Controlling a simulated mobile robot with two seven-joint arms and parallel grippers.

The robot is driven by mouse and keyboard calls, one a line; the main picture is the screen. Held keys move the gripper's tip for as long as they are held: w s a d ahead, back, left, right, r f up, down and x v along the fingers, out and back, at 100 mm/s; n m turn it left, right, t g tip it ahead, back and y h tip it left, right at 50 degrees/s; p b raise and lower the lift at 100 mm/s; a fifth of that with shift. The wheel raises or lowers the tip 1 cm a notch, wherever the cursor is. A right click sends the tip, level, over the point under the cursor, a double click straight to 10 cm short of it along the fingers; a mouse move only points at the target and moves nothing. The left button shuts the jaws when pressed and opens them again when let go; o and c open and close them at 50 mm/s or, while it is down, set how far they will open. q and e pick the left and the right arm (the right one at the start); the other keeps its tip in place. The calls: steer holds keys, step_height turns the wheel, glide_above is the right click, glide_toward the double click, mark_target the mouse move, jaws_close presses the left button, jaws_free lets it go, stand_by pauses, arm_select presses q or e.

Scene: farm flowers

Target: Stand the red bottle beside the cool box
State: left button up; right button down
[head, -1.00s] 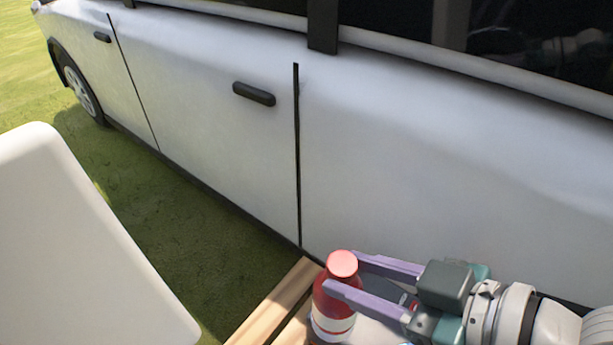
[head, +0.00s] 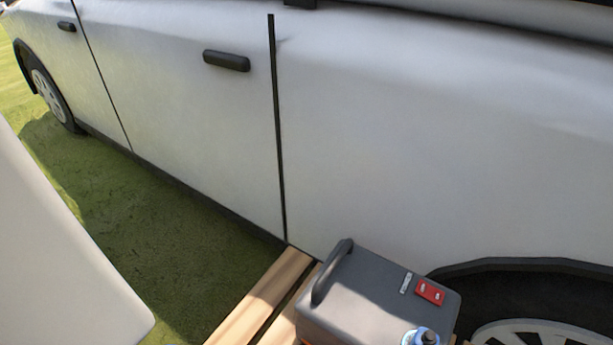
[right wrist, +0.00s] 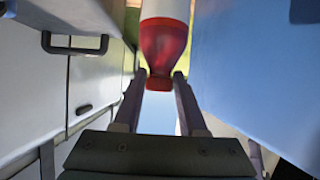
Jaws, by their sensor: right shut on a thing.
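In the right wrist view the red bottle (right wrist: 163,42) has a red cap and shoulder with a white band beyond them. My right gripper (right wrist: 160,82) is shut on it, with one finger on each side near the cap. In the head view neither the bottle nor my grippers show. What is under the bottle is hidden.
Wooden slats (head: 262,298) run beside the grey box. A small blue-topped thing (head: 425,337) is at its front edge. A white car (head: 420,150) stands close behind. A large white panel (head: 50,250) fills the left. A blue surface (right wrist: 255,60) fills the wrist view's right.

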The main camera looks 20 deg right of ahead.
arm_select(q)
step_height(320, 180, down, 5)
steer(key=b, duration=0.3)
steer(key=shift+r+b, duration=0.15)
steer(key=shift+b, duration=0.25)
arm_select(e)
step_height(320, 180, down, 6)
steer(key=shift+f, duration=0.15)
steer(key=shift+c, duration=2.2)
jaws_free()
arm_select(q)
step_height(320, 180, up, 4)
steer(key=p, duration=0.4)
steer(key=shift+r, duration=0.1)
arm_select(e)
steer(key=v, duration=1.2)
